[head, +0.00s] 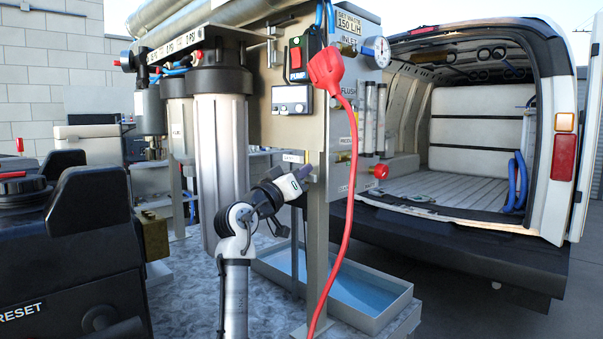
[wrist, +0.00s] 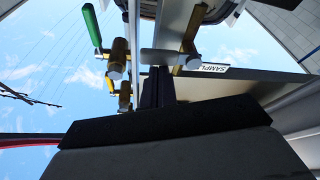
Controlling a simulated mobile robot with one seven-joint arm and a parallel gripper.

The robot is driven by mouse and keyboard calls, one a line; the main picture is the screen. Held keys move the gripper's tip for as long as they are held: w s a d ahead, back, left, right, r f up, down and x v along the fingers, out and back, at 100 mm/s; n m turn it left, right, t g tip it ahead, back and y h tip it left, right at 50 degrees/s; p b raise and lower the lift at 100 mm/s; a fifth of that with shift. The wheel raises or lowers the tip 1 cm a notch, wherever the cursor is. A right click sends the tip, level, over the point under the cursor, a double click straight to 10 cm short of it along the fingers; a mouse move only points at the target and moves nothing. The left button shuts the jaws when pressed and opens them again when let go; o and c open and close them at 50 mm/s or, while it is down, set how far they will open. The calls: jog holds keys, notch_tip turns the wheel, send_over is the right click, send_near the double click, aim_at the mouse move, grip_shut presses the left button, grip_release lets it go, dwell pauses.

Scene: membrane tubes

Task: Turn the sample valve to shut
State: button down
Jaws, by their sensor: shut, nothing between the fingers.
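The sample valve shows in the wrist view as a brass body (wrist: 188,48) with a pale flat lever (wrist: 159,57) reaching left from it. A white label reading "SAMPL…" (wrist: 212,68) is beside it, its end cut off from sight. My gripper (wrist: 158,72) is shut and empty, with its dark fingertips right at the lever; I cannot tell whether they touch it. The valve itself is hard to make out there.
Another brass valve with a green handle (wrist: 92,26) and one with a yellow handle (wrist: 110,84) are left of the lever. A red cable (head: 348,190) hangs in front of the panel post. A shallow tray (head: 375,322) lies below. A white filter housing (head: 219,150) stands left.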

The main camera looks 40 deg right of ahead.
dwell(0.3)
jog(key=b+v, duration=0.2)
jog(key=v, duration=0.5)
jog(key=shift+a, duration=0.25)
